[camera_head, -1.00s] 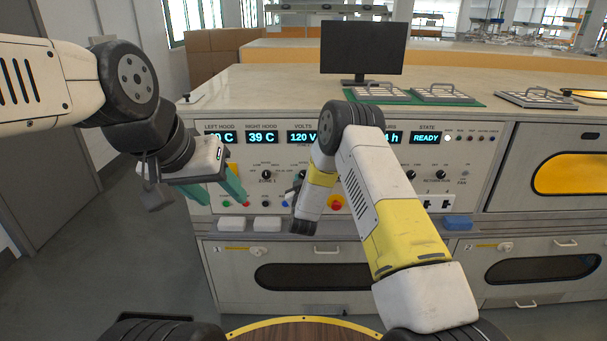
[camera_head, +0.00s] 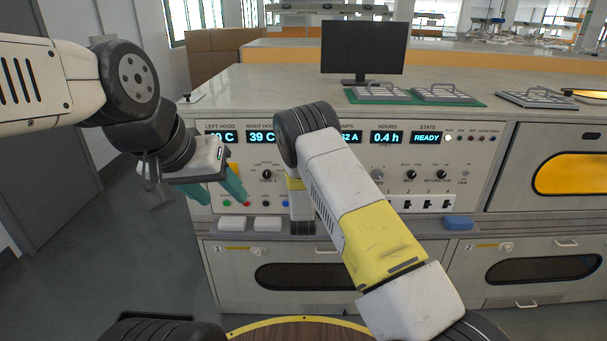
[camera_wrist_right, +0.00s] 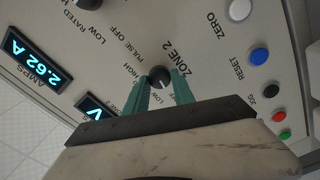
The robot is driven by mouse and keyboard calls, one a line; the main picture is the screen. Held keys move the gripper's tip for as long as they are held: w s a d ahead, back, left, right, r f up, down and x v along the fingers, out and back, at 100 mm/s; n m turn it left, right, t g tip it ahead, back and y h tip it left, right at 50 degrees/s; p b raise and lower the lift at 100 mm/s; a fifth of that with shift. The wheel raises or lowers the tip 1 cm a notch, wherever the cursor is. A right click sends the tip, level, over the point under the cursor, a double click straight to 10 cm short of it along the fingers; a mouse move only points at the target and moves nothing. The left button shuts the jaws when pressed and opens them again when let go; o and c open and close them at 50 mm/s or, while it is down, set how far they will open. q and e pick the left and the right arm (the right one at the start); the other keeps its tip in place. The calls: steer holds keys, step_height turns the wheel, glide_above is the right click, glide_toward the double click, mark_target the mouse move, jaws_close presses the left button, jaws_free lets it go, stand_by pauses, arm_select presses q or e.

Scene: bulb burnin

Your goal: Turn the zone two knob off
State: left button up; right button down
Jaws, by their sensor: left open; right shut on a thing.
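The zone 2 knob (camera_wrist_right: 160,76) is a small black dial with a white mark, just below the ZONE 2 label in the right wrist view. My right gripper (camera_wrist_right: 161,80) is shut on it, with one green fingertip on each side. LOW, HIGH and PULSE OFF labels are printed around it. I cannot tell the exact setting. In the head view my right arm hides this knob and the right gripper. My left gripper (camera_head: 226,198) is open and empty, in front of the panel's left part, left of the zone 1 knob (camera_head: 266,174).
The panel holds displays, including one reading READY (camera_head: 427,138), and further knobs (camera_head: 410,175). A blue button (camera_wrist_right: 259,55) and smaller coloured buttons lie near my right gripper. White blocks (camera_head: 232,223) and a blue block (camera_head: 457,222) sit on the ledge below.

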steer(key=shift+f, duration=0.1)
stand_by(0.3)
steer(key=c, duration=1.1)
jaws_free()
steer(key=shift+o, duration=0.2)
steer(key=s, duration=0.8)
